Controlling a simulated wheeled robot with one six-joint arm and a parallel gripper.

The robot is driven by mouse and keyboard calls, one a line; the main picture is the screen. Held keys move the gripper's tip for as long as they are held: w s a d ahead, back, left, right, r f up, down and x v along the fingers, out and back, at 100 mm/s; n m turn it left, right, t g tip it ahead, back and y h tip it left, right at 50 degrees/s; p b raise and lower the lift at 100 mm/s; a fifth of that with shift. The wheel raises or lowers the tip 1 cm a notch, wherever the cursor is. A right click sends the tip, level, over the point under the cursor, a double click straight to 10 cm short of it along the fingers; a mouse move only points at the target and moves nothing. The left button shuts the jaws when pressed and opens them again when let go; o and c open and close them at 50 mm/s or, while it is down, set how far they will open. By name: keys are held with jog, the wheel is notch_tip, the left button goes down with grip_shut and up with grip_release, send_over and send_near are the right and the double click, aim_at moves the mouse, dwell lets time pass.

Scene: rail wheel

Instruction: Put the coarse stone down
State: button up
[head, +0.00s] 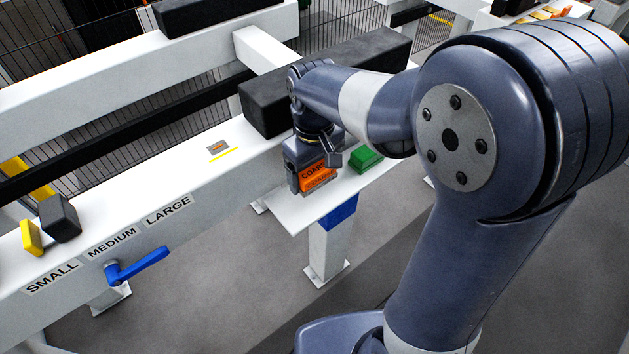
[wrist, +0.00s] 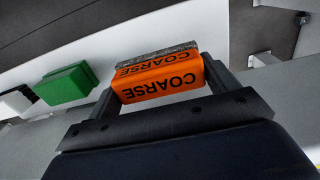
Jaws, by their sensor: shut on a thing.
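The coarse stone (head: 318,178) is an orange block with black COARSE lettering and a grey rough layer. In the wrist view the coarse stone (wrist: 162,82) sits between the two fingers of my gripper (wrist: 165,88), which is shut on it. In the head view my gripper (head: 316,176) points down over the white side shelf (head: 295,217). The stone is at or just above that shelf; I cannot tell whether it touches it.
A green block (head: 365,158) lies on the shelf to the right of the stone; it also shows in the wrist view (wrist: 66,85). A long black block (head: 262,105) stands behind my gripper. A blue handle (head: 138,265) sticks out at lower left. The shelf's front left is bare.

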aim_at(316, 193)
notch_tip(316, 193, down, 4)
jog(key=shift+r, duration=0.1)
jog(key=shift+s+d+f+b, duration=0.1)
jog(key=shift+f+b, duration=0.25)
jog(key=shift+f, duration=0.15)
jog(key=o, duration=0.9)
jog(key=shift+s+d+f, duration=0.1)
jog(key=shift+f, duration=0.1)
jog(key=shift+o, duration=0.2)
jog(key=shift+r, duration=0.1)
notch_tip(316, 193, up, 13)
jog(key=shift+r+p, duration=0.1)
jog(key=shift+p, duration=0.5)
